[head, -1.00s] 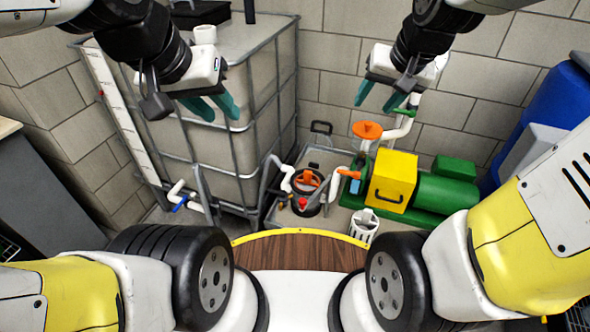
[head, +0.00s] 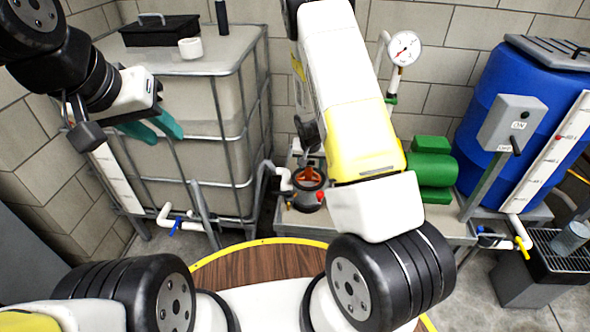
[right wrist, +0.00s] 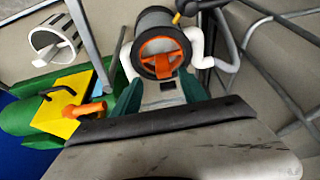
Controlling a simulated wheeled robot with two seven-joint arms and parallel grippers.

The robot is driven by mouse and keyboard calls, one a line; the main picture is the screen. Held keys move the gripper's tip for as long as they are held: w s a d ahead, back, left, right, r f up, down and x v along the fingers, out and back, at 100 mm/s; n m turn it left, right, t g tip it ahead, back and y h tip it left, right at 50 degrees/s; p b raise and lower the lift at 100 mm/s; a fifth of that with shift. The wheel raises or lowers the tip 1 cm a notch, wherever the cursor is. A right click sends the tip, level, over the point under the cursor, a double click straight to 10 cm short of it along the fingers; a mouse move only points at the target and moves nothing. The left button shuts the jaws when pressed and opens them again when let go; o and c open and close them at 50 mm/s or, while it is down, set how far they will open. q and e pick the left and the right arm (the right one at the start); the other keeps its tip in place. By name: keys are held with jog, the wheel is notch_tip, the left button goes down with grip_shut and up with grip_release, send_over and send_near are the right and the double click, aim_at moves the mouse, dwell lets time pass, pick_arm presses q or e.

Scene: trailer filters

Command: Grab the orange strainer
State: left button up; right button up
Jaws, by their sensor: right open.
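The orange strainer (head: 307,175) sits inside a round, open-topped black filter housing (head: 308,198) in the middle of the head view. In the right wrist view the orange strainer (right wrist: 160,57), with its crossbar, shows inside the dark ring of the housing. My right gripper (right wrist: 162,80) is open, its teal fingers apart and pointing at the strainer, with nothing between them. The head view hides its fingers behind my right arm. My left gripper (head: 166,138) is open and empty in front of the caged tank, away from the strainer.
White pipes (right wrist: 197,48) curve beside the housing. A white slotted basket (right wrist: 45,38) stands near. The caged tank (head: 190,90) is left, a blue barrel (head: 490,130) right.

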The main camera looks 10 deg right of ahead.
aim_at(309, 169)
jog(key=x, duration=0.7)
jog(key=shift+w+a+f, duration=0.15)
jog(key=shift+a, duration=0.1)
grip_shut()
dwell(1.1)
